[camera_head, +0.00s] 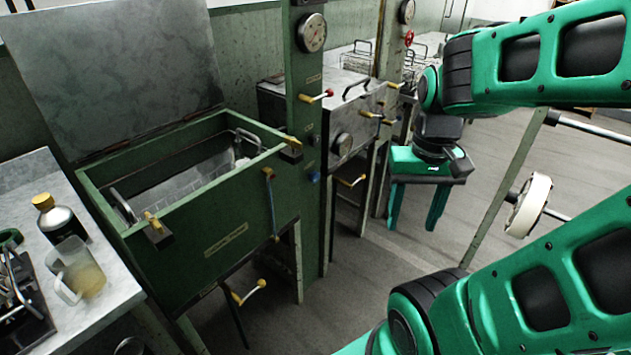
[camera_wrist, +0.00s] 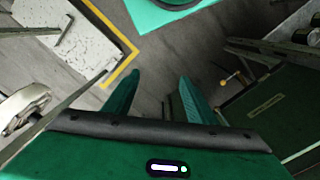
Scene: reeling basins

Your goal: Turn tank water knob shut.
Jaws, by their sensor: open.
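The open green tank (camera_head: 205,245) stands left of centre in the head view, with its grey lid raised. No readable label shows which is the water knob. My gripper (camera_head: 416,215) points down, open and empty, right of the column and apart from it. In the wrist view my gripper (camera_wrist: 158,82) has bare floor between its fingers.
A second metal-lidded tank (camera_head: 335,100) stands behind the column. A white wheel (camera_head: 527,205) on a frame is at the right. A bench (camera_head: 120,275) at the left holds a bottle (camera_head: 60,220) and a jug (camera_head: 78,272). The floor (camera_head: 370,265) beneath my gripper is clear.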

